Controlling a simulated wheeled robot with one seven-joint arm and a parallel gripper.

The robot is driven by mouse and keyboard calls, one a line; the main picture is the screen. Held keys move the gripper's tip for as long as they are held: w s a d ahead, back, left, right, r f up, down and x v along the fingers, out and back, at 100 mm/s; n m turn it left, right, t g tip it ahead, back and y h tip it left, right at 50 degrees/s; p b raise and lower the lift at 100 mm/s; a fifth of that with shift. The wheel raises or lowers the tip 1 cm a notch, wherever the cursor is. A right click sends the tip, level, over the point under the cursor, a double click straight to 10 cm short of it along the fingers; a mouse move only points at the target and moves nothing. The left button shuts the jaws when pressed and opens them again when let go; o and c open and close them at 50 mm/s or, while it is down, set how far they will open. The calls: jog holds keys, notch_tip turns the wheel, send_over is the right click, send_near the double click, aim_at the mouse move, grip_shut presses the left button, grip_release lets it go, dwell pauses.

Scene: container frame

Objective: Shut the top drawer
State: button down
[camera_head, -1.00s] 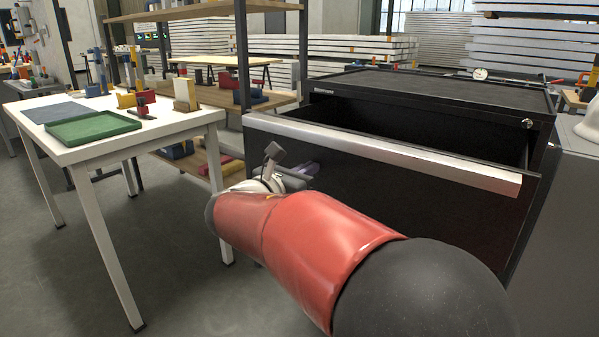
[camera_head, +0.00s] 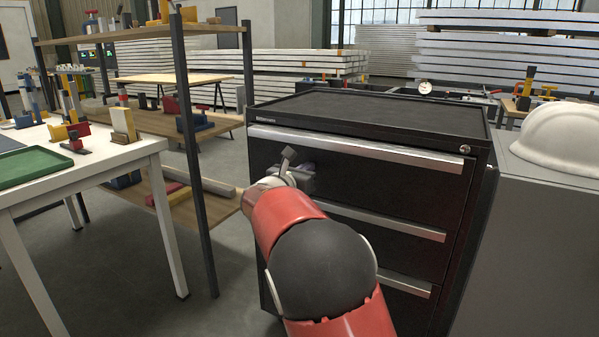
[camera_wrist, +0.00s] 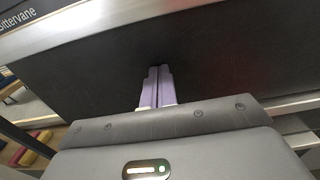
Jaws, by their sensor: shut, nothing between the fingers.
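The black drawer cabinet (camera_head: 470,200) stands in front of me, right of centre. Its top drawer (camera_head: 390,182) looks flush with the cabinet front, with a long silver handle strip (camera_head: 350,147) along its upper edge. In the wrist view the dark drawer front (camera_wrist: 220,60) fills most of the picture, under the pale handle strip (camera_wrist: 110,22). My gripper (camera_wrist: 158,75) is shut and empty, its purple fingers together and pointing at the drawer front below the strip. I cannot tell whether the tips touch it. In the head view my red and black arm hides part of the lower drawers.
Lower drawers with silver handles (camera_head: 380,219) look closed. A shelf rack (camera_head: 195,170) and a white table (camera_head: 90,165) with a green tray (camera_head: 35,163) stand left. A grey cabinet with a white helmet (camera_head: 562,138) is at right.

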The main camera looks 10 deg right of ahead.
jog(key=shift+x, duration=1.05)
jog(key=shift+d+r, duration=0.1)
jog(key=shift+r, duration=0.1)
jog(key=shift+d+r, duration=0.1)
